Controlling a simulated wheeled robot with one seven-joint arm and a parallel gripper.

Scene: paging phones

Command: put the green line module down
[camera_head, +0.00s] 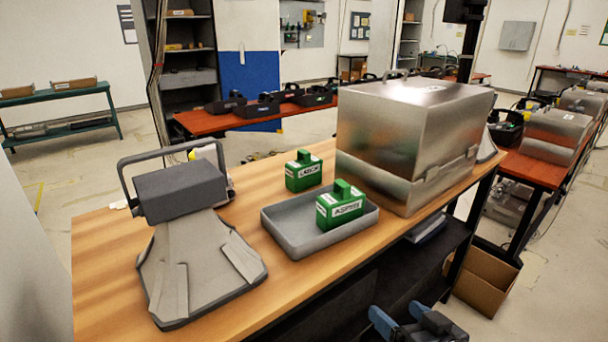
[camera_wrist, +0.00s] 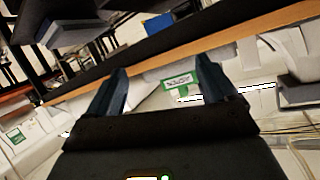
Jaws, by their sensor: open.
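One green line module (camera_head: 341,204) stands upright in the shallow grey tray (camera_head: 287,247), toward its right side; its white label seems to read ASPEN. A second green module (camera_head: 303,170) stands upright on the wooden bench just behind the tray, with a label like LARCH. My gripper (camera_head: 402,316) shows at the bottom edge of the head view, in front of the bench and apart from both modules. In the wrist view my gripper (camera_wrist: 168,78) has its two fingers spread with nothing held between them.
A grey device with a handle (camera_head: 180,190) and flat base stands left of the tray. A large metal case (camera_head: 405,135) stands to the right. The bench top (camera_head: 105,265) is bare at the far left. A cardboard box (camera_head: 480,278) sits on the floor at right.

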